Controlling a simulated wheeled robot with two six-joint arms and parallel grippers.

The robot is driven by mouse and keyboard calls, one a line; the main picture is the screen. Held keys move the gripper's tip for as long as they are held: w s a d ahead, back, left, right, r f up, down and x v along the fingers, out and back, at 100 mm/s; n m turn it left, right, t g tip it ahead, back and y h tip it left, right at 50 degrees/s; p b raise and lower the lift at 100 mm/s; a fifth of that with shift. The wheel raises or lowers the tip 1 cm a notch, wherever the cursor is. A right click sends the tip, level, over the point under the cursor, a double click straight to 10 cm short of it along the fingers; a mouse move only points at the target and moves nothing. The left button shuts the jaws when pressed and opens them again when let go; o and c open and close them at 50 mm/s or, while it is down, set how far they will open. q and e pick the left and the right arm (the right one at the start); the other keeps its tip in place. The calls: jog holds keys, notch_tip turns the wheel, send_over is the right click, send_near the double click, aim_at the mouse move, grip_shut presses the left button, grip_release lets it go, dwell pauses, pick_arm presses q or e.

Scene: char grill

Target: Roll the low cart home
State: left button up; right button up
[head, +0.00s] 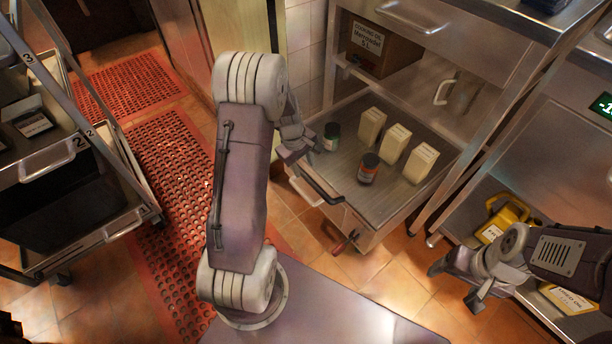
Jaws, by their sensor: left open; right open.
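What looks like the low cart (340,170) stands right of centre, a metal tray on a low frame, partly beneath a steel counter. A dark bar handle (318,187) and a pale loop handle (305,192) are at its near left end. A red part (345,243) shows low at its near corner. My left gripper (303,150) is open near the left edge, above the handles; contact cannot be told. My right gripper (456,284) is open, away from the cart.
A yellow jug (503,218) is on the right-hand shelf. A numbered rack (113,160) stands left. Red perforated mats (165,160) cover the aisle; tiles (385,270) are bare before the cart.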

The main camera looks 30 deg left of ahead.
aim_at(307, 176)
pick_arm(q)
jog(key=f+b, duration=0.1)
jog(key=f, duration=0.1)
jog(key=f+b, duration=0.1)
jog(key=w+f, duration=0.1)
jog(key=f, duration=0.1)
jog(key=shift+d+f+b, duration=0.25)
jog(key=shift+f+b, duration=0.1)
jog(key=shift+b, duration=0.05)
pick_arm(e)
notch_tip(307, 176, down, 4)
pick_arm(q)
grip_shut()
dwell(0.7)
